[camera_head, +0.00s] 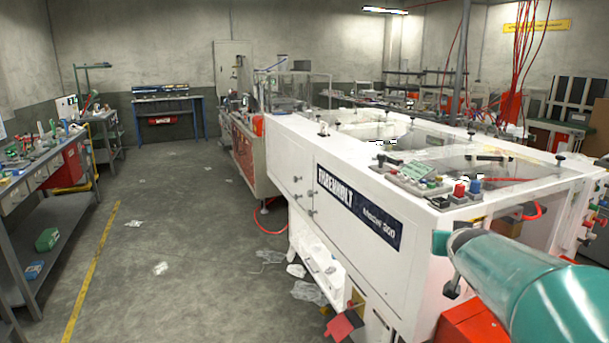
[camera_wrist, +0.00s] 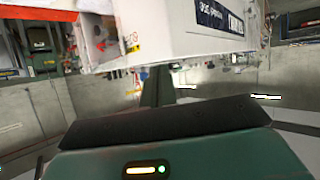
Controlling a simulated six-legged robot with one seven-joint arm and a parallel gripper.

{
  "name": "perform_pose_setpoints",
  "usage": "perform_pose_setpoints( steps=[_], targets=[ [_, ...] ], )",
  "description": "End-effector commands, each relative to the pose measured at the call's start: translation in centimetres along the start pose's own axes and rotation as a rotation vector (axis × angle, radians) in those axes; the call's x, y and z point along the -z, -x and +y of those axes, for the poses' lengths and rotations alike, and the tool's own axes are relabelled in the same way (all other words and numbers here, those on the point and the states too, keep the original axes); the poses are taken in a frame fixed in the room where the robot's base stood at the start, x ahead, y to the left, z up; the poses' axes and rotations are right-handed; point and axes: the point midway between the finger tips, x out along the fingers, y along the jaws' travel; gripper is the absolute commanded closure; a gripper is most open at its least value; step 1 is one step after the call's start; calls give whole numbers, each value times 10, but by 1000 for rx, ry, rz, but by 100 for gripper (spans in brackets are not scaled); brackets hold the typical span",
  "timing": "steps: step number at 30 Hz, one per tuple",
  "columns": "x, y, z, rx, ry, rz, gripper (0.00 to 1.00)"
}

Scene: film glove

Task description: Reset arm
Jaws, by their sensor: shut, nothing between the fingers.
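My gripper (camera_wrist: 157,84) shows in the wrist view as a narrow dark green shape beyond a dark bar and a teal housing with small lights. It is shut and empty. It points toward the white machine (camera_wrist: 165,30), which appears upside down there, and no contact is visible. In the head view a teal part of my arm reaches in from the lower right, beside the near right end of the white machine (camera_head: 290,165). The gripper itself does not show in the head view.
A control panel (camera_head: 413,178) sits on the machine's top. A red box (camera_head: 470,325) stands by its near end. Clear plastic bags (camera_head: 308,292) lie at its base. A cluttered workbench (camera_head: 45,165) stands at left. The grey floor between (camera_head: 175,215) is mostly free, with small scraps.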

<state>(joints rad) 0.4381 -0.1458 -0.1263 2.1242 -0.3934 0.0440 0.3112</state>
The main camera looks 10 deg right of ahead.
Motion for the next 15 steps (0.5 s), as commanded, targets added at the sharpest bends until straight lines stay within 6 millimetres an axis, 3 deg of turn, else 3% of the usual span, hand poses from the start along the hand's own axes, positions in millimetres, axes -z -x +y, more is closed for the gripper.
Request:
perform_pose_setpoints(
  steps=[1,6,10,15],
  targets=[
    [-9,24,-26,34,13,-41,100],
    [-62,99,-92,149,81,-223,100],
    [-112,162,-130,257,163,-366,100],
    [-173,231,-156,384,277,-520,100]
  ],
)
